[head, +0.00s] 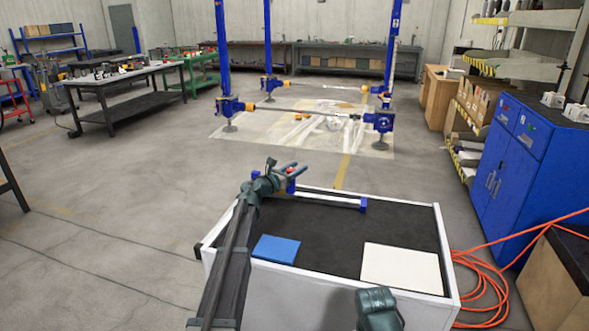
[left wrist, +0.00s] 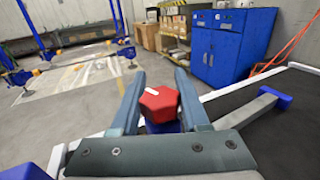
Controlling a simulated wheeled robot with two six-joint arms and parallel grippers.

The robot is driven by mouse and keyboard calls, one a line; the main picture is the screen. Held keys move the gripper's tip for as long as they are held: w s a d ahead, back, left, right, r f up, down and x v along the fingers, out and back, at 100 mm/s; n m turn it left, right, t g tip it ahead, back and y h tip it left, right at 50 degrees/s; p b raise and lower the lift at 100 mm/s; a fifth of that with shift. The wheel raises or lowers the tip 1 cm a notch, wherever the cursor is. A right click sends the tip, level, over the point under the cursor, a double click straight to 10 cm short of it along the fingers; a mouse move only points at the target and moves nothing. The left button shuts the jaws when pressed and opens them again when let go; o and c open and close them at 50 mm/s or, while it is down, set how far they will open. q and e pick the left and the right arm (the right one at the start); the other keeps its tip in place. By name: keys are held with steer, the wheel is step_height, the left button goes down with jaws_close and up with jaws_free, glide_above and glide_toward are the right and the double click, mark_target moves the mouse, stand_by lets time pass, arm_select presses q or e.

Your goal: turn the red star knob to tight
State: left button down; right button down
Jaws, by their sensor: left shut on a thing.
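The red star knob (left wrist: 159,104) sits between the two fingers of my left gripper (left wrist: 158,88) in the left wrist view, with a white mark on its top. A bit of its red also shows beside the fingers in the head view (head: 291,186). My left gripper (head: 287,169) is shut on the knob. A blue part (left wrist: 160,128) shows just under the knob. A pale bar (head: 328,200) with a blue end block (head: 363,204) lies on the bench top to the right of it. Only a dark piece of my right arm shows at the bottom; its fingers are out of view.
The white-edged bench has a dark top (head: 330,232). A blue plate (head: 276,248) and a cream panel (head: 400,266) lie near its front edge. Orange hose (head: 488,288) coils on the floor at right. A blue cabinet (head: 525,150) stands beyond.

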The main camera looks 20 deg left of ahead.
arm_select(q)
steer(key=m+g+h, duration=0.1)
steer(key=h, duration=0.1)
steer(key=m+g+h, duration=0.1)
steer(key=m, duration=0.1)
steer(key=m+g+h, duration=0.1)
steer(key=g+h, duration=0.1)
steer(key=shift+s+d+h, duration=0.1)
steer(key=shift+d+h, duration=0.2)
steer(key=shift+s+d+m+g+h, duration=0.1)
steer(key=shift+s+m+g+h, duration=0.1)
steer(key=shift+m+g+h, duration=0.4)
steer(key=shift+s+d+m+g+h, duration=0.15)
steer(key=shift+m+g+h, duration=0.25)
steer(key=shift+m+g, duration=0.4)
steer(key=shift+s+d+m+g+h, duration=0.1)
steer(key=shift+s+m+g+h, duration=0.1)
steer(key=shift+m+g+h, duration=0.5)
steer(key=shift+g, duration=0.4)
steer(key=shift+c, duration=1.9)
jaws_free()
steer(key=shift+s, duration=0.1)
steer(key=shift+d, duration=0.1)
steer(key=shift+r, duration=0.15)
